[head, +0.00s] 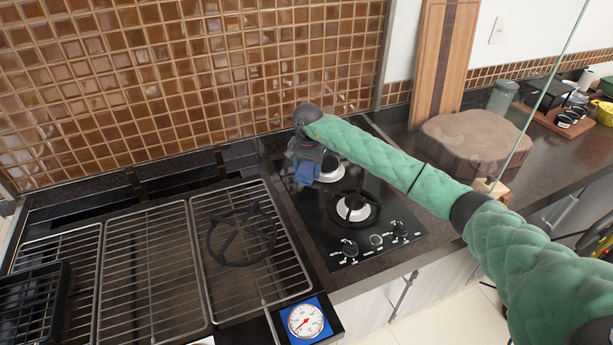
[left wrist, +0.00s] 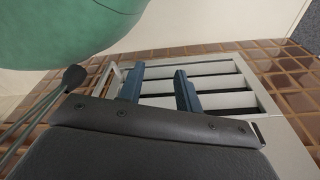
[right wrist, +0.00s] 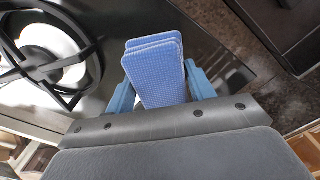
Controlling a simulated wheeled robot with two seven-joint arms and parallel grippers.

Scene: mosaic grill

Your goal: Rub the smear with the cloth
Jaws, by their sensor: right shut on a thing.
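The cloth is a folded blue pad (right wrist: 154,72) in the right wrist view, standing out between the two fingers of my right gripper (right wrist: 162,92). The gripper is shut on it. In the head view my right gripper (head: 305,155) is over the far left part of the black cooktop (head: 310,205), the blue cloth (head: 304,174) under it. A faint pale haze (right wrist: 232,52), perhaps the smear, shows on the dark glass beside the cloth; I cannot tell whether the cloth touches the glass. My left gripper (left wrist: 160,85) is open and empty in the left wrist view.
A burner with a black grate (right wrist: 45,60) is close beside the cloth. A dial gauge (head: 305,321) is in front. A brown block (head: 470,140) stands on the right counter.

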